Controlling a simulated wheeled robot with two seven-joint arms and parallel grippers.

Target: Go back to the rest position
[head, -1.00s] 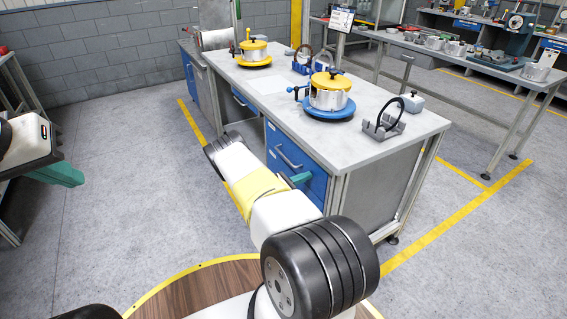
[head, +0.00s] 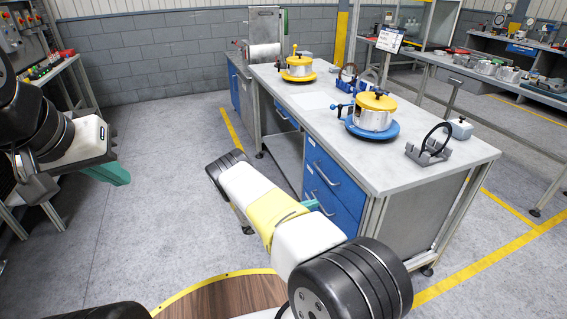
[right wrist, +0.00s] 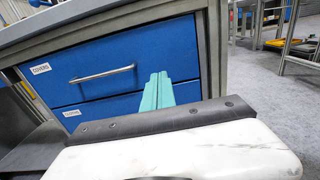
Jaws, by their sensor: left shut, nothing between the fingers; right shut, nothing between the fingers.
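My left gripper (head: 110,173) has teal fingers, shut and empty, above the floor at the left of the head view. My right arm reaches forward over the floor in front of the workbench (head: 400,165). Its teal gripper (head: 312,204) shows only partly behind the arm. In the right wrist view the teal fingers (right wrist: 158,92) are together with nothing between them, in front of blue drawers (right wrist: 130,66). I cannot tell how far they are from the drawer fronts.
On the bench stand a pot on a yellow base (head: 299,68), a pot on a blue base (head: 371,115) and a grey stand with a black ring (head: 430,150). A shelf rack (head: 70,80) stands at the left. Open floor lies between rack and bench.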

